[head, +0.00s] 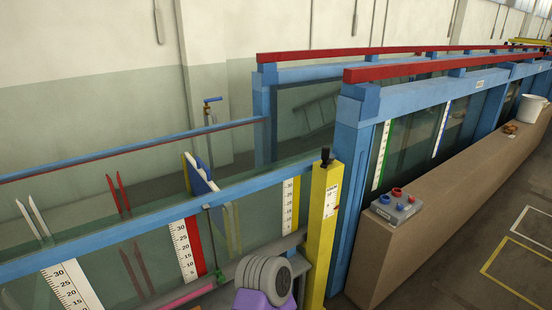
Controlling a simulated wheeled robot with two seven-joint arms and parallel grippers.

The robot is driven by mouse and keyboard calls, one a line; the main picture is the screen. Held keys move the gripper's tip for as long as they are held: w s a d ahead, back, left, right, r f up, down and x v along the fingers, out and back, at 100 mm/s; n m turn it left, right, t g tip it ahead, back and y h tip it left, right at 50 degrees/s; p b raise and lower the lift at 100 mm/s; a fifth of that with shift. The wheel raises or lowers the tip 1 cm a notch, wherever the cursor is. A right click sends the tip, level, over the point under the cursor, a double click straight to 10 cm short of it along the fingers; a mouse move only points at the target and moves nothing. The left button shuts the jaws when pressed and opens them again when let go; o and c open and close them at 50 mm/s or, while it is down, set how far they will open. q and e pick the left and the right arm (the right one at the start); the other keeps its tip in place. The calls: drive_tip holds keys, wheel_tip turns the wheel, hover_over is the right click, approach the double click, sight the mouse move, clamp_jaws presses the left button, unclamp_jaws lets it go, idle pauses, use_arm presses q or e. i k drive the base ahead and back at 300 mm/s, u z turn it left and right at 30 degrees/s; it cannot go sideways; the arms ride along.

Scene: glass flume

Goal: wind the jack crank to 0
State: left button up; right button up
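A yellow post (321,225) stands upright against the near side of the flume, at the blue upright. A small white label (331,200) with dark print is on its face, too small to read. A black knob-like part (326,155) sits on top of the post; it looks like the jack crank's handle, but I cannot tell its angle or reading. Neither of my grippers can be made out in the head view.
A grey ribbed object with a purple base (264,282) stands close in front of the post. A brown bench (430,215) runs along the right, carrying a grey box (396,207) with red and blue knobs and a white bucket (531,108). The floor at far right is clear.

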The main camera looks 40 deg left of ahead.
sight(327, 159)
drive_tip(key=u, duration=0.3)
drive_tip(key=k, duration=0.15)
drive_tip(key=u, duration=0.1)
drive_tip(key=i, duration=2.4)
drive_tip(key=u, duration=1)
drive_tip(key=k, duration=1.25)
drive_tip(key=z, duration=0.75)
drive_tip(key=i, duration=0.85)
drive_tip(key=u, duration=0.5)
